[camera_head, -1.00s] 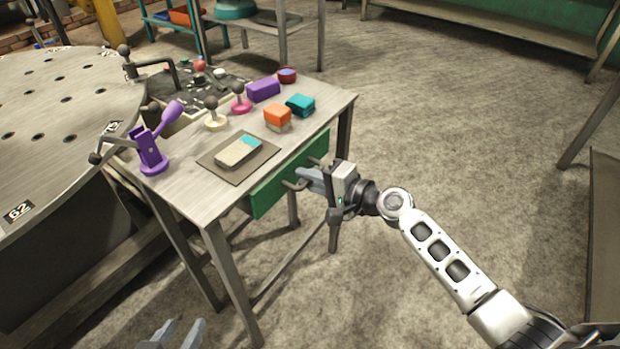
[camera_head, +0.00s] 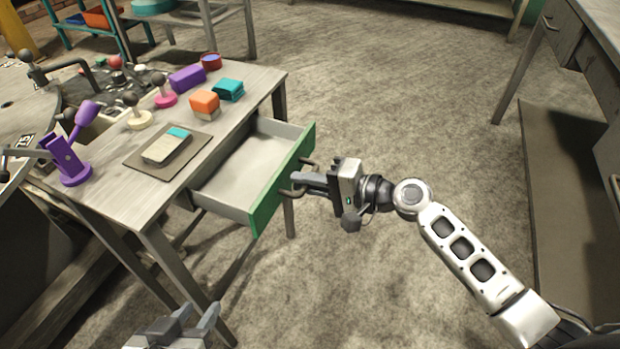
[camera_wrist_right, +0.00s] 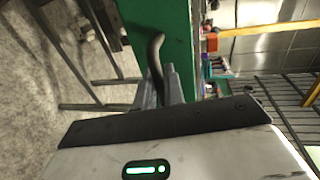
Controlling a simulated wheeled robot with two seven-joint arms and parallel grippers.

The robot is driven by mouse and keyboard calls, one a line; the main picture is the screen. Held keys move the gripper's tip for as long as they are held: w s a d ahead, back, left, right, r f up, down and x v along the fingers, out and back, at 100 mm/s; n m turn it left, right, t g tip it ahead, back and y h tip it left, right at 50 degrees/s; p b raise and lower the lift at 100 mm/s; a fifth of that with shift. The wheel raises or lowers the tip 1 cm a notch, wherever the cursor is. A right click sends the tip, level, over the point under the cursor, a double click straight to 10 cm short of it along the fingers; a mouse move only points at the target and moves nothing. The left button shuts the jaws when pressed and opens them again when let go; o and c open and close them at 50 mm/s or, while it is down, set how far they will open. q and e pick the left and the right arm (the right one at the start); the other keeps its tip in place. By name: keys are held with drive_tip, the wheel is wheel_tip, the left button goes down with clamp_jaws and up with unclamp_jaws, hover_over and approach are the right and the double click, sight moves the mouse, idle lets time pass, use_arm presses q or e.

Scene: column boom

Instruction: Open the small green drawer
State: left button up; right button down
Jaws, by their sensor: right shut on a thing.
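The small green drawer (camera_head: 283,178) is pulled well out of the side of the small table, and its pale inside looks empty. Its dark bar handle (camera_head: 290,191) is on the green front. My right gripper (camera_head: 298,178) is shut on that handle. In the right wrist view the handle (camera_wrist_right: 156,55) runs down between the fingers (camera_wrist_right: 160,85), beside the green front (camera_wrist_right: 165,25). My left gripper (camera_head: 188,325) is at the bottom of the head view, low in front of the table. Its two fingers are apart, with nothing seen between them.
The table top (camera_head: 110,190) bears a mat (camera_head: 135,165) with a pale box, a purple lever stand (camera_head: 70,165), an orange block (camera_head: 204,102), a teal block (camera_head: 228,89) and knobbed pieces. A grey bench (camera_head: 585,60) stands at right. The floor beyond the drawer is clear.

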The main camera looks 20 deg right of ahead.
drive_tip(key=c, duration=1.6)
unclamp_jaws()
drive_tip(key=shift+c, duration=0.2)
drive_tip(key=v, duration=1.6)
